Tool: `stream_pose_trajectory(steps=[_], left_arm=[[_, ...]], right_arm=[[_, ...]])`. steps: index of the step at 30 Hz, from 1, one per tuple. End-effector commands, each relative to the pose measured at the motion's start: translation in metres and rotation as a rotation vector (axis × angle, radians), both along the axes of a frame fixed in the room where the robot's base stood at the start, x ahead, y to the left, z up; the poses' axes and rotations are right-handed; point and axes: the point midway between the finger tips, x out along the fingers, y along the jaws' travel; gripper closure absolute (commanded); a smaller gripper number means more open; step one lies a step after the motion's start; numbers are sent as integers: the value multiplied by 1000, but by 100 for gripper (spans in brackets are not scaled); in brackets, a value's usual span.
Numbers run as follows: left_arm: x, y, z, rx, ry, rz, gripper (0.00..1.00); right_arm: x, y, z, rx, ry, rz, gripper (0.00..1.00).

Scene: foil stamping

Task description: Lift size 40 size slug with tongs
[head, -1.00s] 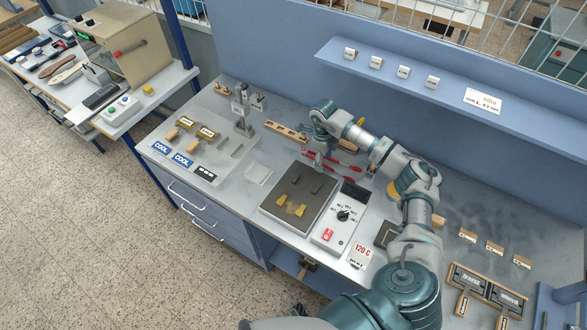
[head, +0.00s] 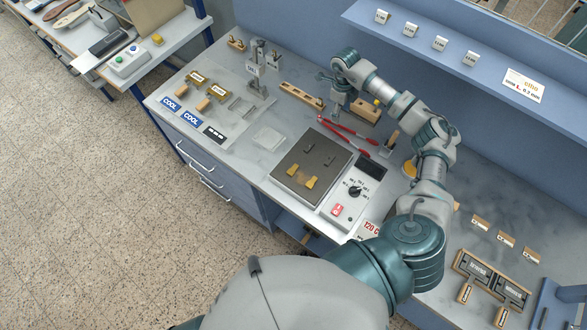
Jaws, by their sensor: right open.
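The red-handled tongs (head: 352,136) lie on the bench behind the hot plate (head: 286,184). My right gripper (head: 340,106) is open and points down just behind the tongs, apparently clear of them. Two brass pieces (head: 292,170) (head: 312,183) sit on the front of the hot plate, and two small dark pieces (head: 308,143) (head: 330,160) lie farther back on it. The size markings are too small to read, so I cannot tell which piece is the size 40 slug. My left gripper is out of view.
A control box (head: 354,194) adjoins the hot plate's right side. A wooden block (head: 366,113) stands right of my gripper, a slotted wooden bar (head: 301,95) to its left. Blue COOL labels (head: 191,120) lie at left. The shelf (head: 430,42) runs along the back wall.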

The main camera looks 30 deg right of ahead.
Motion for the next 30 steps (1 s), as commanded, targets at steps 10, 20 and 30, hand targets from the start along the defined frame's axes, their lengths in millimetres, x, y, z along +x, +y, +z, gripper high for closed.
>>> stream_pose_trajectory(steps=[10,20,30], left_arm=[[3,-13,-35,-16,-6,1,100],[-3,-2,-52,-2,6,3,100],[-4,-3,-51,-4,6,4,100]], right_arm=[[-4,3,-48,-3,0,1,38],[-8,-3,-80,0,0,0,38],[-7,-3,-80,-1,0,0,48]])
